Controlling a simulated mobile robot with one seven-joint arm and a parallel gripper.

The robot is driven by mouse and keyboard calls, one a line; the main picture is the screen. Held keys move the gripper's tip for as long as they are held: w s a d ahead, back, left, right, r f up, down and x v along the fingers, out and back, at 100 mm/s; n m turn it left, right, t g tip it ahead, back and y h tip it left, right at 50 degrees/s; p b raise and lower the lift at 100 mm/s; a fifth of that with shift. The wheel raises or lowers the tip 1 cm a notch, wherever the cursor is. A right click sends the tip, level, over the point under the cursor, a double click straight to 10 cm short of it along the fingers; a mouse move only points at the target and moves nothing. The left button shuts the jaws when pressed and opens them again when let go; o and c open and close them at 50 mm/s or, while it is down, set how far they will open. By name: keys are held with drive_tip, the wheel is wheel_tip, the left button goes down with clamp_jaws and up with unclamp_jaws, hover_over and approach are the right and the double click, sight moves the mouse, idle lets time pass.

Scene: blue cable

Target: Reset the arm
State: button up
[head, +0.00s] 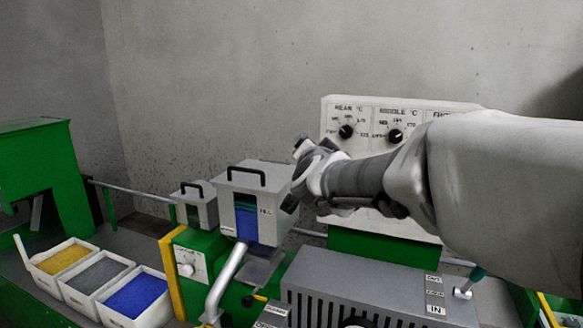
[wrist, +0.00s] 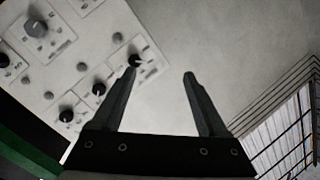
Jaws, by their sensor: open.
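In the head view my arm reaches in from the right, and the gripper end is beside the hopper box (head: 262,180) and in front of the white control panel (head: 329,120). The arm hides much of the panel's middle and right. In the wrist view the panel (wrist: 80,45) with its black knobs shows at the upper left, and the left fingertip overlaps the area near one knob. I cannot tell whether they touch.
Three white bins of yellow, grey and blue granules (head: 136,296) stand at the lower left. A smaller grey box (head: 196,208) is beside the hopper. A slotted grey machine housing (head: 370,290) with a lever (head: 467,287) lies below my arm. The wall area above is clear.

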drive_tip(key=s+d+f+n+g, duration=0.2)
drive_tip(key=s+f, duration=0.3)
drive_tip(key=s, duration=0.6)
drive_tip(key=s+d+f+n+g, duration=0.3)
drive_tip(key=s+f+n+g, duration=0.1)
drive_tip(key=s, duration=0.7)
drive_tip(key=s+d+f+n+g+y, duration=0.1)
drive_tip(key=s+d+f+n+g, duration=0.1)
drive_tip(key=s+f+g, duration=0.3)
drive_tip(key=s+d+f, duration=0.1)
drive_tip(key=s+f, duration=0.2)
drive_tip(key=s, duration=0.3)
drive_tip(key=shift+f+n, duration=0.2)
drive_tip(key=shift+n, duration=0.2)
drive_tip(key=shift+a, duration=0.1)
